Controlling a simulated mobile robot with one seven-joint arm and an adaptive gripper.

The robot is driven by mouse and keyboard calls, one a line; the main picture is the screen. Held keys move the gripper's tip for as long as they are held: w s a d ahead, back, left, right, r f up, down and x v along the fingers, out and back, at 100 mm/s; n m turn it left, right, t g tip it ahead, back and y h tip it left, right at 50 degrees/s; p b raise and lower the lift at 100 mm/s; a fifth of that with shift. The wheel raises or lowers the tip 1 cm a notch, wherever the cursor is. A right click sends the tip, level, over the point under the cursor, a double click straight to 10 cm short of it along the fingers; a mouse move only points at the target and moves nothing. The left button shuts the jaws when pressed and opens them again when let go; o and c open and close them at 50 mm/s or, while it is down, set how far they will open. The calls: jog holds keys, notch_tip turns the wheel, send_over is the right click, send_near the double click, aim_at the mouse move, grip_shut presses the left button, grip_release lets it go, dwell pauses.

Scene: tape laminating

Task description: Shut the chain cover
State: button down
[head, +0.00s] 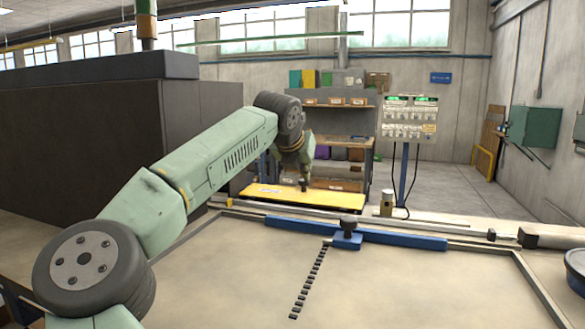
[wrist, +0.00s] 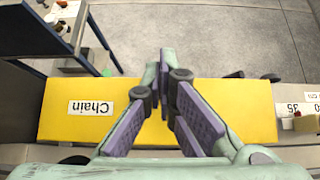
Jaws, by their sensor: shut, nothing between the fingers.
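The chain cover is a yellow panel (head: 325,199) at the far edge of the table in the head view. In the wrist view the yellow cover (wrist: 245,110) spans most of the picture, with a white label reading "Chain" upside down on its left part. My gripper (head: 303,186) is over the cover in the head view. In the wrist view my gripper (wrist: 164,68) is shut and empty, its fingertips near the cover's far edge. I cannot tell whether it touches the cover. The fingers hide the cover's middle.
A blue bar with a sliding blue block (head: 347,238) crosses the table on this side of the cover. A row of small black pieces (head: 310,277) lies on the table. A control panel (head: 410,117) and shelves (head: 335,97) stand behind. A dark bowl (head: 577,270) is at right.

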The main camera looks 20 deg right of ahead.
jog(key=shift+w+d+f, duration=0.25)
jog(key=shift+d+f, duration=0.05)
jog(key=shift+f, duration=0.05)
jog(key=shift+f, duration=0.15)
dwell(0.3)
